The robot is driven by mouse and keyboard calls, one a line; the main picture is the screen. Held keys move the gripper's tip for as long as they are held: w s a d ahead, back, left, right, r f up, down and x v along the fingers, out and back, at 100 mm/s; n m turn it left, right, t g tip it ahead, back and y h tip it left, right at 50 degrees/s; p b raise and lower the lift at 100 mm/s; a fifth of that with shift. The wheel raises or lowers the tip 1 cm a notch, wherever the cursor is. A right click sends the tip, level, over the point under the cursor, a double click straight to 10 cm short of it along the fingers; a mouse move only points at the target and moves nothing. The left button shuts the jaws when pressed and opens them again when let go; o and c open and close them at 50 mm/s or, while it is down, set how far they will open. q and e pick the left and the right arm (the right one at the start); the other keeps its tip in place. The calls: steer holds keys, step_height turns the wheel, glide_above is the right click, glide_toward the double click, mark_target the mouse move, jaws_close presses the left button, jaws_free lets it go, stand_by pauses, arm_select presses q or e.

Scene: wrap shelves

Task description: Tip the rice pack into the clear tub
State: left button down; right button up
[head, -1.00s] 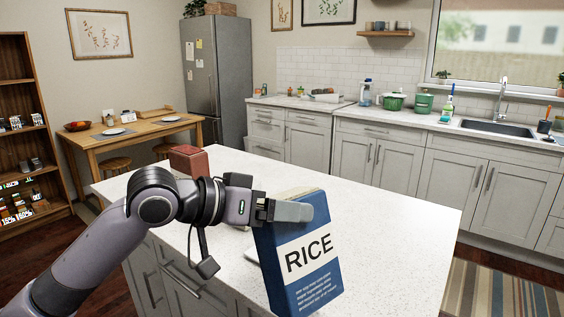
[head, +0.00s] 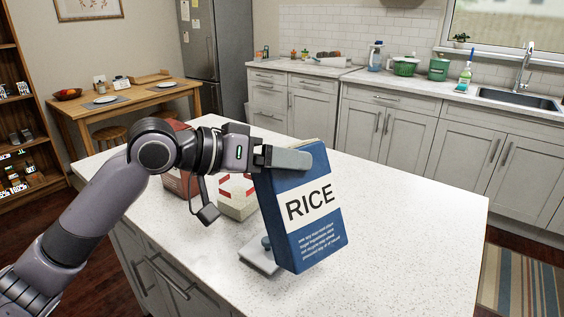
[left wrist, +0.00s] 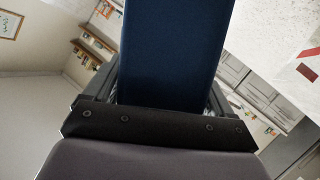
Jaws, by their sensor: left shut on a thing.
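The rice pack (head: 308,215) is a blue box with a white RICE label. My left gripper (head: 285,157) is shut on its upper part and holds it slightly tilted over the white island top. In the left wrist view the pack's plain blue side (left wrist: 175,55) stands between the fingers (left wrist: 160,105). No clear tub can be made out in either view. The right gripper is not in view.
On the island (head: 420,200), a reddish-brown box (head: 178,184) and a cream box with red marks (head: 238,196) stand behind my left arm. A grey flat object (head: 258,256) with a blue-grey knob lies partly behind the pack. The island's right side is clear.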

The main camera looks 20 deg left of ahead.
arm_select(q)
steer(key=shift+w+a+f+b, duration=0.15)
steer(key=shift+w+a+b, duration=0.3)
steer(key=shift+a, duration=0.25)
steer(key=w+a+f+n+h+b, duration=0.1)
steer(key=w+a+n+b, duration=0.1)
steer(key=w+a, duration=0.2)
steer(key=w+a+f+n+h+b, duration=0.1)
steer(key=w+a+n+h, duration=0.1)
steer(key=a, duration=0.5)
steer(key=shift+w+a+f+n+g+b, duration=0.25)
steer(key=shift+w+f+n+g+b, duration=0.25)
steer(key=shift+w, duration=0.7)
steer(key=shift+r, duration=0.15)
steer(key=shift+s+a+p, duration=0.15)
steer(key=shift+p, duration=0.25)
steer(key=shift+n, duration=0.3)
